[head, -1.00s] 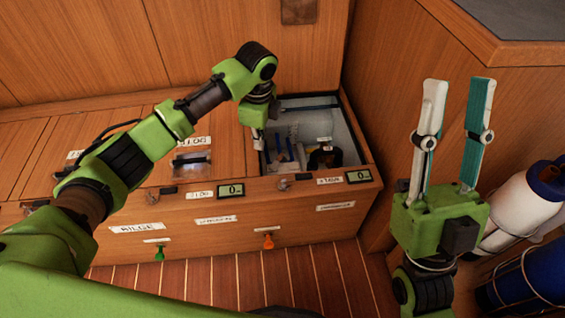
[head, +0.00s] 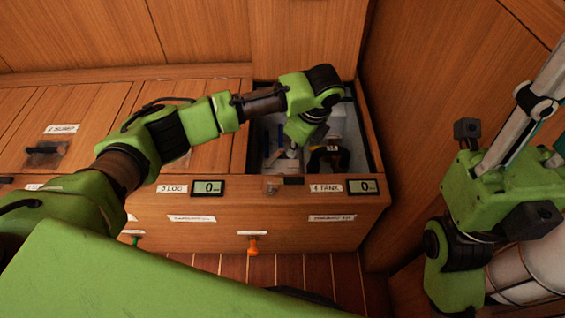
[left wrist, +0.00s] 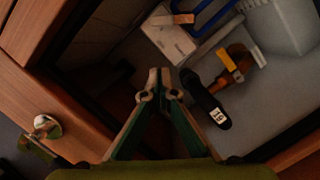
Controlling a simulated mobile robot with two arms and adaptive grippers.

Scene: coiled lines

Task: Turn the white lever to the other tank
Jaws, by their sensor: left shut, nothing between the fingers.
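I cannot make out the white lever for sure in either view. The open locker (head: 262,164) at the right end of the wooden bench is labelled 4 TANK. My left gripper (head: 290,153) reaches down into it, fingers together and empty.
In the left wrist view the locker holds a white box (left wrist: 168,35), a blue loop (left wrist: 213,14) and a brown-and-yellow thing (left wrist: 238,62). An orange knob (head: 252,243) is on the bench front. The wooden wall (head: 418,120) stands close on the right.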

